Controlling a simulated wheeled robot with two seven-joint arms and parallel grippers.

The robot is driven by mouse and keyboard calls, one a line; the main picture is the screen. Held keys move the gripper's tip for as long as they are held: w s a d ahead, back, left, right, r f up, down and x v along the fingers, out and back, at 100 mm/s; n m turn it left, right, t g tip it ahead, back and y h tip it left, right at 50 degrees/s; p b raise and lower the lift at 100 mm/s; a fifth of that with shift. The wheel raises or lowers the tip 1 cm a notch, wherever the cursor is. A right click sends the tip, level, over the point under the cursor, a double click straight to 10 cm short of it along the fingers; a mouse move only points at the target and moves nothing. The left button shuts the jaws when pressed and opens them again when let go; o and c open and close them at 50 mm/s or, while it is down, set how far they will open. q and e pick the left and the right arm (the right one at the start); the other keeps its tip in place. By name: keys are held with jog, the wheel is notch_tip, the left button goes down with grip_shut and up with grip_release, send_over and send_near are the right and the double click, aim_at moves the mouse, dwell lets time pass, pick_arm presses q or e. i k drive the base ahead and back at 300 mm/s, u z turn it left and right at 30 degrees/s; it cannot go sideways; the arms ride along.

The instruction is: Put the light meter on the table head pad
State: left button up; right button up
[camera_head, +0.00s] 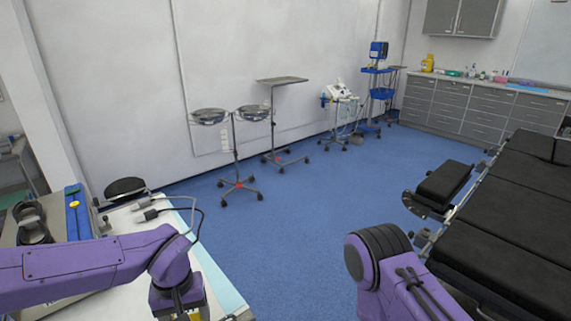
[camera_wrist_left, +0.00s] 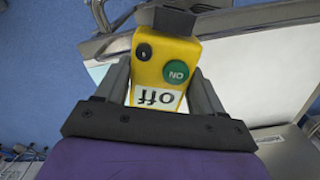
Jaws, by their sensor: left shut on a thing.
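The light meter (camera_wrist_left: 165,72) is a yellow box with a green ON button, a white "off" label and a black top end. My left gripper (camera_wrist_left: 163,85) is shut on it, with one finger on each side. In the head view my left gripper (camera_head: 180,302) is low at the left, over the white-topped surface, and only a bit of yellow shows below it. The black operating table (camera_head: 510,230) is at the right, far from this gripper. A small black pad (camera_head: 446,181) sits at its left side. I cannot tell which pad is the head pad. My right gripper is out of view.
The white-topped surface (camera_head: 125,217) at the left holds cables and a blue item (camera_head: 77,212). Wheeled stands (camera_head: 237,150) stand along the wall, and grey cabinets (camera_head: 480,110) at the back right. The blue floor (camera_head: 300,220) between is clear.

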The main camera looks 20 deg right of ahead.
aim_at(545, 280)
jog(key=i, duration=0.4)
jog(key=z, duration=2.8)
jog(key=i, duration=1.35)
